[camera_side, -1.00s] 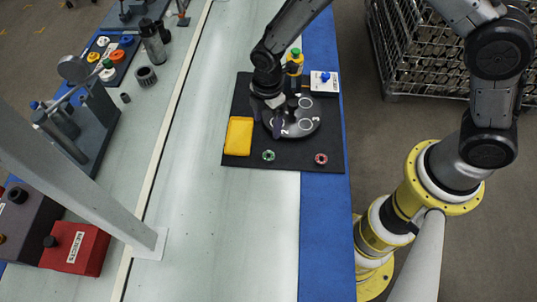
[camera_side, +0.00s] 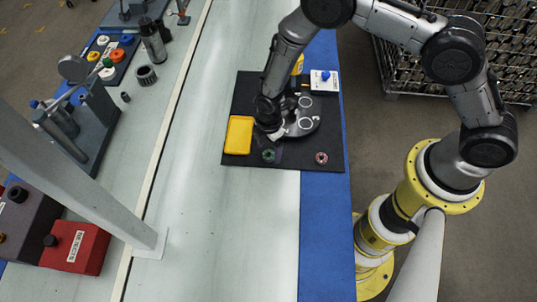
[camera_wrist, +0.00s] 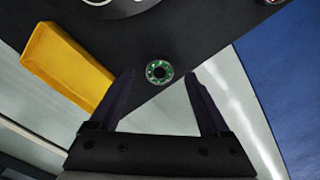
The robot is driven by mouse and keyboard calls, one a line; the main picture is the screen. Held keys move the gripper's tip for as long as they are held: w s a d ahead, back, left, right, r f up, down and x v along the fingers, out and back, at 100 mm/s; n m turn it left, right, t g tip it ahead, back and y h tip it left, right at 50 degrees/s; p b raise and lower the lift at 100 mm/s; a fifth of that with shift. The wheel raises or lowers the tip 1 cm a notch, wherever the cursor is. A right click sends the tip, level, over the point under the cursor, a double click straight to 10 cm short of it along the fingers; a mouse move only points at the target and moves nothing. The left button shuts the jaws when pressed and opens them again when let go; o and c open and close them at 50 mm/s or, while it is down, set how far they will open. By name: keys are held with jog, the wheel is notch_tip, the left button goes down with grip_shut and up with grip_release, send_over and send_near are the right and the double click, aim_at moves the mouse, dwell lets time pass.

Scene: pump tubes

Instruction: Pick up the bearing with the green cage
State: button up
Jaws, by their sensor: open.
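The bearing with the green cage (camera_side: 268,155) lies flat on the black mat (camera_side: 310,158), near its front edge. It also shows in the wrist view (camera_wrist: 159,71), ahead of the fingertips and between their lines. My gripper (camera_wrist: 160,82) is open and empty, with one dark finger on each side. In the side view my gripper (camera_side: 274,146) is over the mat beside the green bearing; its fingers are hard to make out against the black. I cannot tell its exact height above the mat.
A second bearing with a red cage (camera_side: 321,158) lies to the right on the mat. A yellow block (camera_side: 239,135) lies to the left. A grey round plate with white rings (camera_side: 302,122) sits behind. A white box with a blue knob (camera_side: 324,81) stands at the back right.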

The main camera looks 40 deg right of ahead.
jog(key=shift+f, duration=0.85)
jog(key=shift+c, duration=0.2)
grip_shut()
